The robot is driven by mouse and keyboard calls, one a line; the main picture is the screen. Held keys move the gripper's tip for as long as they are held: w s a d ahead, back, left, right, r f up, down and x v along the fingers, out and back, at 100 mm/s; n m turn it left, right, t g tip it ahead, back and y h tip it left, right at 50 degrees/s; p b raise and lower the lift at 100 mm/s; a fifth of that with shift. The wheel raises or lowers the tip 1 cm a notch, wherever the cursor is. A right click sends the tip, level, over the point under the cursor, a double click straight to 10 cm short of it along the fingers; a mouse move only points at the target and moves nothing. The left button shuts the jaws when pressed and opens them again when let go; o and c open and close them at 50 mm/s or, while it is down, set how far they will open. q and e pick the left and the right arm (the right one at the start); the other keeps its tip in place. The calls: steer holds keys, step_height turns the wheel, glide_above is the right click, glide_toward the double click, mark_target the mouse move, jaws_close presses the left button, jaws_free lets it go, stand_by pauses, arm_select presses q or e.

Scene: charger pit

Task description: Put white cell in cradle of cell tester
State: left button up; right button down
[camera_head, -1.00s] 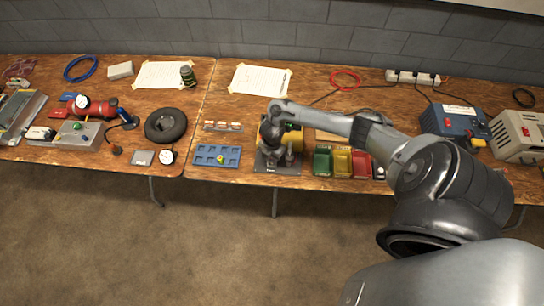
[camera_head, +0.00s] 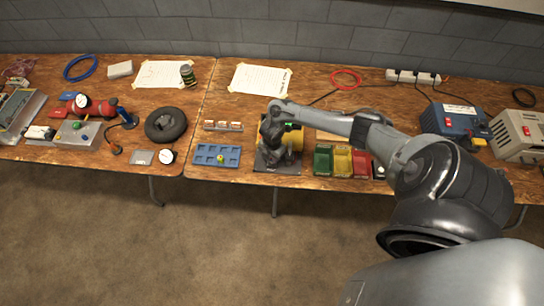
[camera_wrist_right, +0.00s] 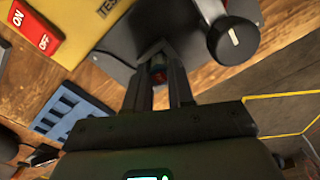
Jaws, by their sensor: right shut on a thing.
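The cell tester (camera_head: 293,139) is a yellow box on a dark base on the right-hand table. My right gripper (camera_head: 273,157) is low at the front of the tester. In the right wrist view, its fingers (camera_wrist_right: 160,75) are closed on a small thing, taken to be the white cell. Only a dark and reddish bit shows between the fingertips. The cradle is hidden behind my fingers. My left gripper is out of view.
A blue tray (camera_head: 205,149) with a yellow-green piece (camera_head: 221,158) is left of the tester, with a small rack (camera_head: 223,126) behind it. Green, yellow and red bins (camera_head: 342,161) stand to the right. A red ON/OFF switch (camera_wrist_right: 36,35) is near the gripper.

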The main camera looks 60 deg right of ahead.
steer(key=c, duration=1)
jaws_free()
steer(key=shift+o, duration=0.6)
steer(key=shift+r+p, duration=1.8)
steer(key=shift+p, duration=0.1)
steer(key=shift+r+p, duration=1.65)
steer(key=shift+p, duration=0.05)
